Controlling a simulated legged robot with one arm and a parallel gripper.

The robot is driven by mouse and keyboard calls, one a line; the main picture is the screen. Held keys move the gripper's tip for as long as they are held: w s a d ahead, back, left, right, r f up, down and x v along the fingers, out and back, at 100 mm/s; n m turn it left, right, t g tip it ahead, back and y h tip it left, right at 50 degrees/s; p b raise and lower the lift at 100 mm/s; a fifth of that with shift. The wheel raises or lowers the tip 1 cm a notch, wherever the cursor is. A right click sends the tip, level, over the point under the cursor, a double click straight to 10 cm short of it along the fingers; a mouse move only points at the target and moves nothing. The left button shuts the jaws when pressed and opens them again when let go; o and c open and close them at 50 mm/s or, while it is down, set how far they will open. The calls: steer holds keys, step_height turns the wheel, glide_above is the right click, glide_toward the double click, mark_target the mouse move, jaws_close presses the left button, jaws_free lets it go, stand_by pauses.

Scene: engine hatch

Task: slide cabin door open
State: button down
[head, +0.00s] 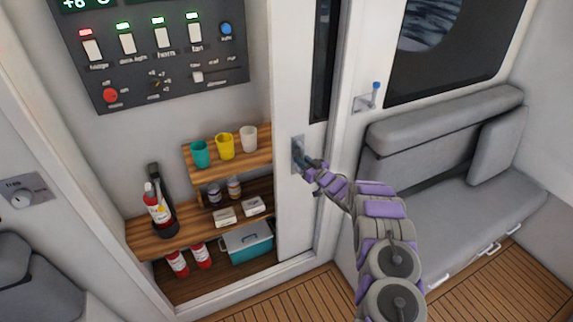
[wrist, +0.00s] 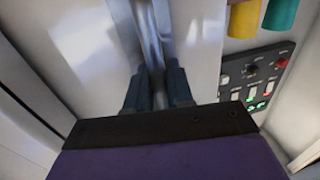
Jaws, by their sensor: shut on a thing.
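The white cabin door (head: 294,215) with a dark narrow window stands at the right side of a shelf alcove. Its handle (head: 297,148) is a recessed metal plate with a vertical bar. My gripper (head: 308,164) is at this handle, reached from the right by my grey and purple arm. In the wrist view, the two dark fingers of my gripper (wrist: 157,78) are on either side of the metal handle bar (wrist: 150,30), shut on it. My fingers partly hide the handle in the head view.
The alcove left of the door holds wooden shelves (head: 165,238) with cups, a fire extinguisher (head: 157,205) and a teal box (head: 248,243). A control panel (head: 150,55) hangs above. A grey bench (head: 460,205) stands at the right. Plank floor (head: 290,300) is clear in front.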

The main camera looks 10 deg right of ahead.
steer(key=d, duration=0.3)
steer(key=shift+w+d+f, duration=0.15)
steer(key=shift+w, duration=0.25)
steer(key=c, duration=1.2)
jaws_free()
steer(key=shift+w, duration=0.1)
steer(key=p+v, duration=0.1)
steer(key=v, duration=1.6)
steer(key=shift+d+p, duration=0.15)
steer(key=shift+p, duration=0.15)
